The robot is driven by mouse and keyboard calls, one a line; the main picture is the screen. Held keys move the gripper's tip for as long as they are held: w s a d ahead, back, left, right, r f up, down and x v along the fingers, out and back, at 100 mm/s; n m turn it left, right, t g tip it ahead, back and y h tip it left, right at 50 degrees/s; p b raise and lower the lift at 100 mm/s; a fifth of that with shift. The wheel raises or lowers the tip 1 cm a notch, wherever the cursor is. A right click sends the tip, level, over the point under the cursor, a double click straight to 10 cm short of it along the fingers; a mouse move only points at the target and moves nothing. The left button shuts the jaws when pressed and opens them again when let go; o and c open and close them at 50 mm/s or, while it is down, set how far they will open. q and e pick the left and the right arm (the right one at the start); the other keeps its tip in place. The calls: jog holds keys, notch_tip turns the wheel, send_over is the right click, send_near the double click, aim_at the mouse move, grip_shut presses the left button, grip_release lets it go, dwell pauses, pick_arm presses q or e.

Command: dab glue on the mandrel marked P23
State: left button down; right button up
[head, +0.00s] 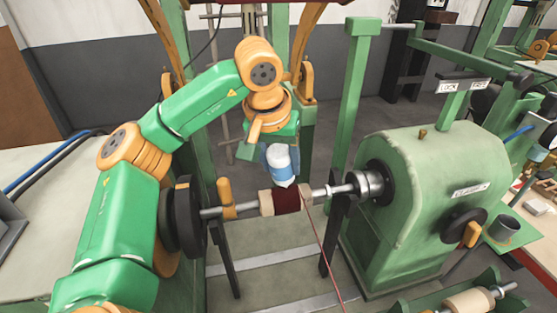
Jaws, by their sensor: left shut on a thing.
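My left gripper (278,148) points down and is shut on a blue and white bottle (282,168), which looks like the glue bottle. The bottle's lower end is just above the dark red winding on a pale mandrel (266,203). I cannot tell whether its tip touches the winding. This mandrel sits on a horizontal shaft of the green winding machine (425,190). Another pale mandrel (468,301) lies at the bottom right. No P23 marking is legible on either mandrel. My right gripper is not in view.
A thin red wire (322,245) runs from the winding down to the front. Dark supports (335,225) hold the shaft. A green post (352,100) stands behind it. A grey cup (503,228) is on a green shelf at the right.

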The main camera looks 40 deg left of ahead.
aim_at(279, 150)
pick_arm(q)
jog(key=shift+w, duration=0.1)
jog(key=shift+s+r, duration=0.3)
jog(key=shift+s, duration=0.3)
jog(key=shift+w+f, duration=0.25)
jog(key=shift+w, duration=0.1)
jog(key=shift+s+f, duration=0.2)
notch_tip(279, 150, up, 3)
jog(key=p, duration=0.3)
jog(key=shift+w+r, duration=0.1)
jog(key=shift+r, duration=0.05)
notch_tip(279, 150, up, 2)
jog(key=shift+p, duration=0.5)
